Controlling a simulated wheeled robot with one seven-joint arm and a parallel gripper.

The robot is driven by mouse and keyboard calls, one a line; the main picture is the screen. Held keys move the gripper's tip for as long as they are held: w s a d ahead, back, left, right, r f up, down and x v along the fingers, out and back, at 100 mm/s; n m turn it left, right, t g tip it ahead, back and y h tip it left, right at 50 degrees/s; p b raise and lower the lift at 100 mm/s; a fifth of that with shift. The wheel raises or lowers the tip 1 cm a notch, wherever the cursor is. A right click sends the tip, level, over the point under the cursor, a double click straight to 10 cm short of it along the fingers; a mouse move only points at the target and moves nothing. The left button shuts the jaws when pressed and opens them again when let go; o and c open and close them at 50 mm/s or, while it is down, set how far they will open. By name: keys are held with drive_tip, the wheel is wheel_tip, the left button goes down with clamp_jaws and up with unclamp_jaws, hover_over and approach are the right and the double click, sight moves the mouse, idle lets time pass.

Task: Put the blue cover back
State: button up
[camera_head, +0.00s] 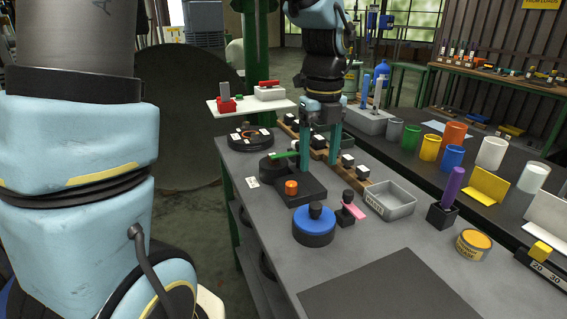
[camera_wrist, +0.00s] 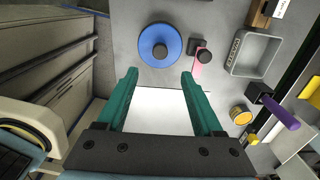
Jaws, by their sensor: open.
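The blue cover (camera_head: 314,221) is a round blue disc with a black knob on top and a darker lower side. It sits upright on the grey workbench, and it also shows in the wrist view (camera_wrist: 147,47), top centre. My gripper (camera_head: 318,167) is open and empty, pointing down over the bench, behind the cover in the head view. In the wrist view its teal fingertips (camera_wrist: 159,74) are spread just below the cover and do not appear to touch it. A black device (camera_head: 302,192) with an orange knob stands behind the cover.
A small black block with a pink piece (camera_head: 354,211) stands close right of the cover. Farther right are a grey parts tray (camera_head: 391,208), a purple-handled tool (camera_head: 453,183) and a yellow tin (camera_head: 473,242). A flat dark mat (camera_head: 385,295) lies clear in front.

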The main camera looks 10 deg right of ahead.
drive_tip(key=a+f+n, duration=0.3)
drive_tip(key=a+n, duration=0.9)
drive_tip(key=n, duration=0.4)
drive_tip(key=w+a+f+n+t, duration=0.1)
drive_tip(key=a+f+n, duration=0.2)
drive_tip(key=a+n, duration=1)
drive_tip(key=n, duration=0.3)
drive_tip(key=shift+w+a+f+n+t, duration=0.2)
drive_tip(key=shift+n+t, duration=0.1)
drive_tip(key=shift+n, duration=0.1)
